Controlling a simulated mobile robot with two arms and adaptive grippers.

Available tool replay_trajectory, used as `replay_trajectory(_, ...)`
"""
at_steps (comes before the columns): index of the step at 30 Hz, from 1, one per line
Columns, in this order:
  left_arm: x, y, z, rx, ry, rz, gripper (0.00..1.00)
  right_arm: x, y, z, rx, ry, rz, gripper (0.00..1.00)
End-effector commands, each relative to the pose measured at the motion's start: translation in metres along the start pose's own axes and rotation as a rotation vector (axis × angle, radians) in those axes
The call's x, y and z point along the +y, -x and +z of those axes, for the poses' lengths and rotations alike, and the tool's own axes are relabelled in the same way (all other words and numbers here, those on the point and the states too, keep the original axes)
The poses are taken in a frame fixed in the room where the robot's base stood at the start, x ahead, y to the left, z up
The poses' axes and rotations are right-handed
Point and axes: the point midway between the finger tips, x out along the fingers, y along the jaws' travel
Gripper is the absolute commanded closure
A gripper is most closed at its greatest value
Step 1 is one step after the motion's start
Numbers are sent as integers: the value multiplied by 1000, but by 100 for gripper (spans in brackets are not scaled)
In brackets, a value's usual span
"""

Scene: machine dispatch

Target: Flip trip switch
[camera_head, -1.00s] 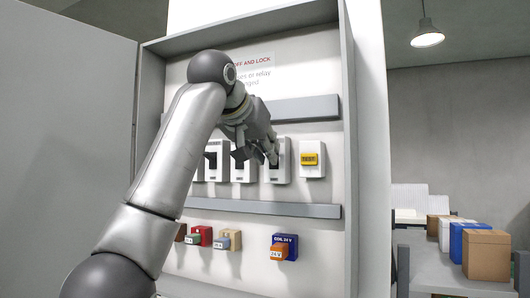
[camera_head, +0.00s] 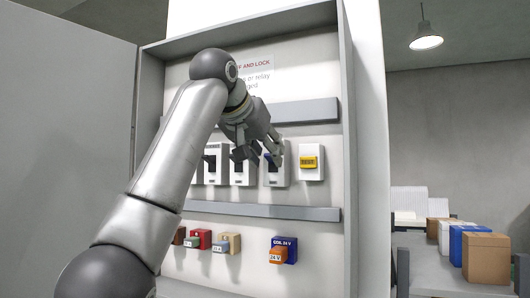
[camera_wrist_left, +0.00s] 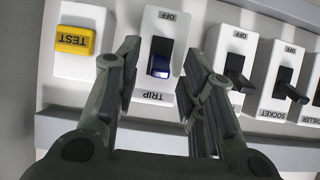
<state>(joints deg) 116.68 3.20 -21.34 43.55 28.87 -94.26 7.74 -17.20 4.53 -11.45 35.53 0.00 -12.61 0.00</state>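The trip switch is a white block with a dark lever, right behind my left gripper's fingers in the head view (camera_head: 283,176). In the left wrist view, which is upside down, the trip switch (camera_wrist_left: 164,28) shows OFF at the top and TRIP at the bottom. Contact with the lever cannot be told. My right gripper is not in view.
A yellow TEST button (camera_head: 310,162) sits beside the trip switch. Other switches, including SOCKET (camera_wrist_left: 287,78), stand on the other side. Grey rails run above (camera_head: 305,111) and below (camera_head: 300,212). Coloured relay blocks, including a blue one (camera_head: 291,243), are lower down. Boxes (camera_head: 487,257) stand outside the cabinet.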

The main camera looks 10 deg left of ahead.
Motion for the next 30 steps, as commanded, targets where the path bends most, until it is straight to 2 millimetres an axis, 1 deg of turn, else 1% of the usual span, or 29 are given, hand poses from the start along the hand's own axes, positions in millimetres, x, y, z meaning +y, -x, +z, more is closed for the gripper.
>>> replay_trajectory(7, 0, 1, 0, 0, 0, 0, 62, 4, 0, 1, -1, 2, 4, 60)
replay_trajectory(11, 0, 12, -1, 3, -1, 0, 62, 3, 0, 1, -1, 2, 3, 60)
replay_trajectory(14, 0, 30, -1, 6, -1, 0, 62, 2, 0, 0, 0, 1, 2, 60)
replay_trajectory(21, 0, 82, -1, 5, 0, 0, 62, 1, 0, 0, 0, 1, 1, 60)
replay_trajectory(24, 0, 99, -1, 3, 0, 0, 62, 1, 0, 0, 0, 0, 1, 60)
replay_trajectory(27, 0, 110, 0, 2, 0, 0, 62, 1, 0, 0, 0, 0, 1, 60)
replay_trajectory(30, 0, 117, 0, 0, 0, 0, 62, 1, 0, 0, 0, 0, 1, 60)
